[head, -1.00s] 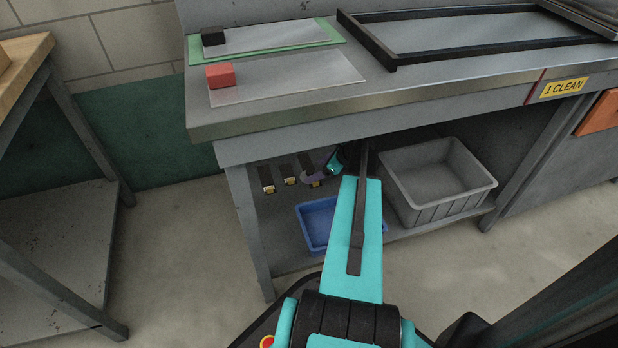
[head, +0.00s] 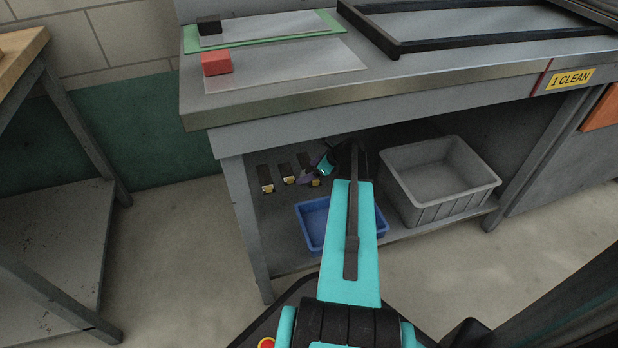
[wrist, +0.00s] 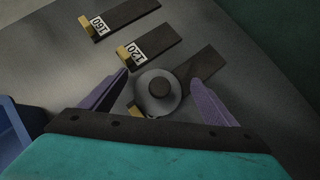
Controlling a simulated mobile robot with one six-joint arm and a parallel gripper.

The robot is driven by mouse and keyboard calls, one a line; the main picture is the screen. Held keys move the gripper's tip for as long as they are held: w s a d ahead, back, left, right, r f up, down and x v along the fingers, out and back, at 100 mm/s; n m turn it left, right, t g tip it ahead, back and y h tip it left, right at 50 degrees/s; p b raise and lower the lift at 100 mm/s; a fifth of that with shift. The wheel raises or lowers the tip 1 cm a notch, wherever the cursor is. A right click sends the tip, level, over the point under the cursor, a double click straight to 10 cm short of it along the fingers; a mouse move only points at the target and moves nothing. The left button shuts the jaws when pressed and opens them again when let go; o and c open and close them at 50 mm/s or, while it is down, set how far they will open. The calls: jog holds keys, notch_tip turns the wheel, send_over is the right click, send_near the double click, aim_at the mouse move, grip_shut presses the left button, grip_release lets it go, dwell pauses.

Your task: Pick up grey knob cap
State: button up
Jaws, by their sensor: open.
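The grey knob cap (wrist: 158,92) shows in the wrist view as a round grey disc with a darker round knob in its middle. It lies over part of a dark block with a brass-coloured end (wrist: 197,72), on the lower shelf. My gripper (wrist: 165,85) is open, with one purple finger on each side of the cap. I cannot tell whether either finger touches it. In the head view my gripper (head: 310,177) is under the bench, by the dark blocks, and the cap cannot be made out there.
Dark blocks labelled 120 (wrist: 150,42) and 160 (wrist: 126,16) lie beside it. A blue tray (head: 312,222) and a grey bin (head: 440,180) stand on the same shelf (head: 285,250). The bench top (head: 300,105) overhangs my arm.

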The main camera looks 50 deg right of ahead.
jog(key=shift+c, duration=0.3)
jog(key=c, duration=1.1)
jog(key=shift+r, duration=0.15)
